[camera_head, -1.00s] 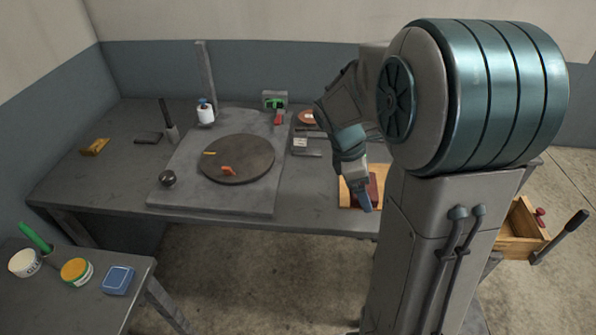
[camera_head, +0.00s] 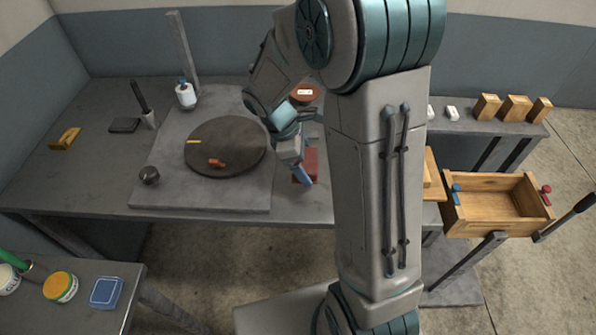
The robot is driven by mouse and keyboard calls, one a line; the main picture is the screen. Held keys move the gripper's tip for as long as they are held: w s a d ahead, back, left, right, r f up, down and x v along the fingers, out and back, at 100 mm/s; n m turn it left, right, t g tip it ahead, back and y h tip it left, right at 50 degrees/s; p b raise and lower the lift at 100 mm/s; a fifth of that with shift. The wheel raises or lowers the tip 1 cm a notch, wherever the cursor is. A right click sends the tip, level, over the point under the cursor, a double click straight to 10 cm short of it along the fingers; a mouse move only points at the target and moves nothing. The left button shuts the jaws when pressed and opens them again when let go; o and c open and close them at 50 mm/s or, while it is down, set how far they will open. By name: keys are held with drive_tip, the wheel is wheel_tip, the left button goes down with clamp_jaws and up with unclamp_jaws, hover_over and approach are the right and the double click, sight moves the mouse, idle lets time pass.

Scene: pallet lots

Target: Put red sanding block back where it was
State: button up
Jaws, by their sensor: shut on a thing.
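The red sanding block (camera_head: 312,164) shows as a dark red face beside the blue-tipped fingers of my gripper (camera_head: 302,174). My gripper is shut on it, over the front part of the grey workbench, right of the round dark disc (camera_head: 226,161). Part of the block is hidden by the fingers, and its height above the bench is hard to tell. A light wooden piece (camera_head: 431,178) shows at the right edge of my arm, mostly hidden behind it.
An open wooden drawer (camera_head: 497,222) stands out at the right, with a dark lever beside it. Wooden blocks (camera_head: 515,107) stand on the back right surface. A white bottle (camera_head: 185,96) and a dark ball (camera_head: 149,175) are on the bench. A blue box (camera_head: 106,292) lies front left.

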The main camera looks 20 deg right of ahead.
drive_tip(key=shift+w+a+f, duration=0.15)
drive_tip(key=shift+a+f, duration=0.35)
drive_tip(key=shift+a, duration=0.3)
drive_tip(key=shift+f, duration=2)
drive_tip(key=shift+f, duration=0.1)
drive_tip(key=o, duration=0.9)
drive_tip(key=shift+o, duration=0.2)
drive_tip(key=v, duration=1.2)
drive_tip(key=s+d+r+m+t+y, duration=0.2)
drive_tip(key=s+r+m, duration=0.1)
drive_tip(key=s+m, duration=0.4)
drive_tip(key=s+d+r+m+t+y, duration=0.2)
drive_tip(key=s+d+r+m, duration=0.1)
drive_tip(key=s+m, duration=0.4)
drive_tip(key=shift+s+r, duration=0.35)
drive_tip(key=shift+s, duration=0.55)
